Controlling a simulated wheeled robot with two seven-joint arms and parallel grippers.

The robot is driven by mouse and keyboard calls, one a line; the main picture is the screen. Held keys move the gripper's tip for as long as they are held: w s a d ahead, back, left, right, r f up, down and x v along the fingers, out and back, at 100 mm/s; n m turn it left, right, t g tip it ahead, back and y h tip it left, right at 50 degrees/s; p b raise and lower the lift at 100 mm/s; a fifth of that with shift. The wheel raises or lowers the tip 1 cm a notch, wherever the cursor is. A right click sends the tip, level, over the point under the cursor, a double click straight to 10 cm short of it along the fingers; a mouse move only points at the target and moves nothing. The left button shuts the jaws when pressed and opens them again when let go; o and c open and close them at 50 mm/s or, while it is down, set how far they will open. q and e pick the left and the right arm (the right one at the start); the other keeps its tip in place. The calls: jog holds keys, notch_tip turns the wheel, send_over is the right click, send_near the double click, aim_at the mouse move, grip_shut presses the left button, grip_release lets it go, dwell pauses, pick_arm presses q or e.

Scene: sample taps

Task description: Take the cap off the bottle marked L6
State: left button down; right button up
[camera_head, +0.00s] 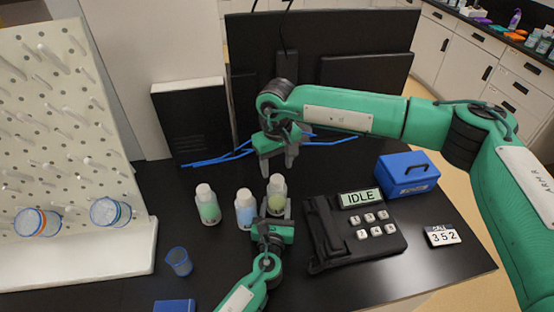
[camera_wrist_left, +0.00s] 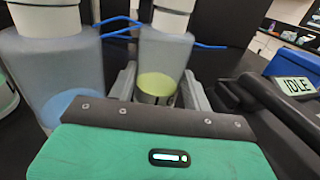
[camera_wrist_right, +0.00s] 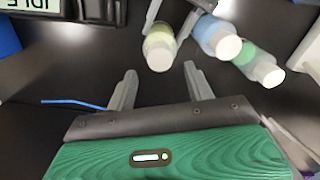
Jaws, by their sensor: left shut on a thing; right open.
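Three capped bottles stand in a row on the black table: a green one (camera_head: 208,208), a blue one (camera_head: 245,212) and a yellow-green one (camera_head: 277,197). No L6 mark is readable on any of them. My left gripper (camera_head: 275,209) is shut on the yellow-green bottle, low on its body; the left wrist view shows this bottle (camera_wrist_left: 163,60) upright between the fingers. Its white cap (camera_wrist_right: 159,58) is on. My right gripper (camera_head: 278,166) is open and empty, above and behind that bottle, pointing down, apart from the cap.
The blue bottle stands close left of my left gripper. A black device reading IDLE (camera_head: 362,198) lies to the right, with a blue box (camera_head: 407,175) behind it. A blue cup (camera_head: 178,262) and a pegboard rack (camera_head: 75,130) are at left. Blue cables (camera_head: 222,160) lie behind.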

aim_at(277, 178)
jog(key=m, duration=0.4)
jog(key=shift+r+m, duration=0.25)
jog(key=shift+m, duration=0.05)
jog(key=m, duration=0.3)
jog(key=shift+r, duration=0.2)
jog(key=m, duration=0.3)
jog(key=shift+r, duration=0.15)
jog(key=m, duration=0.5)
jog(key=shift+r, duration=0.25)
jog(key=m, duration=0.4)
jog(key=shift+r+m, duration=0.25)
jog(key=shift+m, duration=0.05)
jog(key=m, duration=0.3)
jog(key=shift+r, duration=0.2)
jog(key=m, duration=0.7)
jog(key=shift+r, duration=0.35)
jog(key=shift+f+m, duration=0.3)
notch_tip(277, 178, down, 7)
jog(key=shift+f, duration=0.2)
